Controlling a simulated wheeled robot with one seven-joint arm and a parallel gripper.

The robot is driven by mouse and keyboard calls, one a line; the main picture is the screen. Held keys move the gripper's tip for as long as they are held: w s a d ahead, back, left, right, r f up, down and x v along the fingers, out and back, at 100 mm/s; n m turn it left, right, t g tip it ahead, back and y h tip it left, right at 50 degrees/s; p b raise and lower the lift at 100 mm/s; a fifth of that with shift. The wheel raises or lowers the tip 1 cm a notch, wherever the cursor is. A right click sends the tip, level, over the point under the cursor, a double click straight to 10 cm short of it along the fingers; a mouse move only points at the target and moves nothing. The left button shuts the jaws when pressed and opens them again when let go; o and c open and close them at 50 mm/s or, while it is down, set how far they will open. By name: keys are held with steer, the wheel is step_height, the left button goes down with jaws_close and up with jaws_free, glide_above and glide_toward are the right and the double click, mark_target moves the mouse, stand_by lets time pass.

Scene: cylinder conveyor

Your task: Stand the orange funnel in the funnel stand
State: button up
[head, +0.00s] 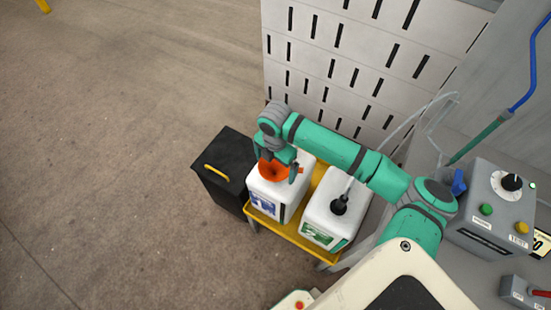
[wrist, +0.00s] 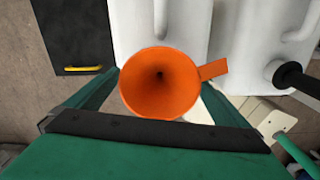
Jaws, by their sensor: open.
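The orange funnel (head: 272,170) sits mouth-up at the top of the white canister with a blue label (head: 264,205). In the wrist view the funnel (wrist: 150,103) shows its round mouth and a tab on its right side. My gripper (head: 277,165) is above that canister with one finger on each side of the funnel. In the wrist view the fingers of my gripper (wrist: 160,84) are spread, and the jaws look apart from the rim. The funnel's spout is hidden. I cannot make out a funnel stand in either view.
A second white canister with a green label (head: 321,222) stands at right on the yellow platform (head: 291,237), with a black fitting (head: 339,204) and a tube. A black box with a yellow handle (head: 229,150) stands at left. A grey control box (head: 487,205) is at right. Open floor lies left.

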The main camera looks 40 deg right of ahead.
mark_target(275, 169)
steer(key=shift+f, duration=1.85)
steer(key=shift+r, duration=0.1)
steer(key=c, duration=1)
